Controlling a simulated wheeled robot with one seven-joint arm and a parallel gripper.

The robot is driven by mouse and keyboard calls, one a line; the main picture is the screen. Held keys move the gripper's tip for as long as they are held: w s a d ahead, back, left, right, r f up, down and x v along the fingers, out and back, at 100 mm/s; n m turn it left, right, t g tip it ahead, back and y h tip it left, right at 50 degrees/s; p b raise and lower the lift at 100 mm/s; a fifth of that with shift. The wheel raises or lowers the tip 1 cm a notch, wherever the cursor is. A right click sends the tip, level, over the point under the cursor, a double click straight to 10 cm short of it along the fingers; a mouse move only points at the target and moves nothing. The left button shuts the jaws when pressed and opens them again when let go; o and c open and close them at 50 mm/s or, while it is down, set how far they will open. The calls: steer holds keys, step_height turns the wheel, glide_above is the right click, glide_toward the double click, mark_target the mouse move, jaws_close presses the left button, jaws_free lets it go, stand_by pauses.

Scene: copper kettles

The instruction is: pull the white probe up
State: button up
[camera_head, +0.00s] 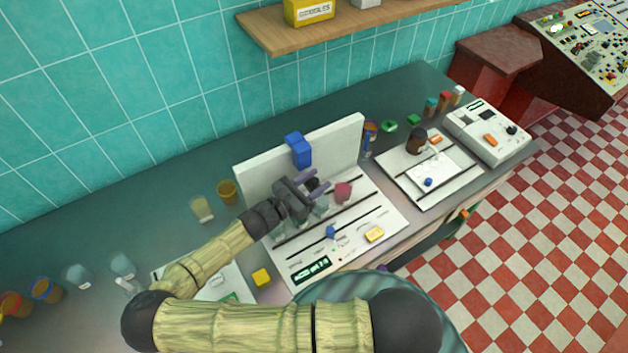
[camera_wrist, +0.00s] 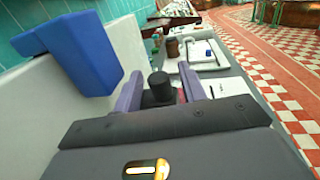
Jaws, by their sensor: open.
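My gripper (camera_head: 311,187) is open over the white panel (camera_head: 352,222), close to its upright white back plate (camera_head: 348,140). In the wrist view its two purple fingers (camera_wrist: 162,86) stand apart, one on each side of a dark, round-topped knob (camera_wrist: 158,92). I cannot tell whether the fingers touch the knob. I cannot clearly pick out a white probe; whether the dark knob belongs to it is not visible. A blue block (camera_head: 298,150) sits on the back plate beside my gripper, and looms large at upper left in the wrist view (camera_wrist: 82,50).
A pink knob (camera_head: 343,191), a small blue knob (camera_head: 331,231) and a yellow block (camera_head: 374,234) are on the panel. A second white panel (camera_head: 455,172) with a brown bottle (camera_head: 416,142) stands to the right. Several cups line the counter at left.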

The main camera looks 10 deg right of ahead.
jaws_close()
steer(key=shift+r+p, duration=2.45)
steer(key=shift+r, duration=1.25)
jaws_free()
steer(key=shift+f, duration=0.1)
